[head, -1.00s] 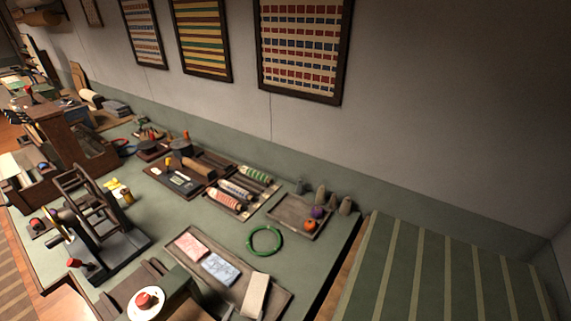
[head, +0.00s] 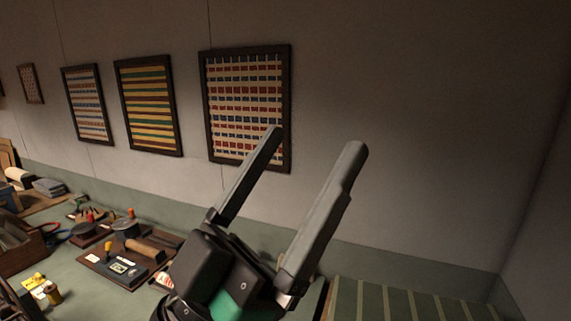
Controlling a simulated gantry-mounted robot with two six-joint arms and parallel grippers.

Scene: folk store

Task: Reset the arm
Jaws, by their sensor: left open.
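My left gripper (head: 314,140) is raised in front of the wall in the head view. Its two long grey fingers point up and to the right, wide apart, with nothing between them. Its dark body covers the right part of the green table (head: 75,270), so the things on that part are hidden. My right gripper is not in view.
Framed woven pieces (head: 245,75) hang on the wall behind the gripper. A dark tool board (head: 130,262) with a roller lies on the table at the left. A green striped surface (head: 400,305) is at the lower right.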

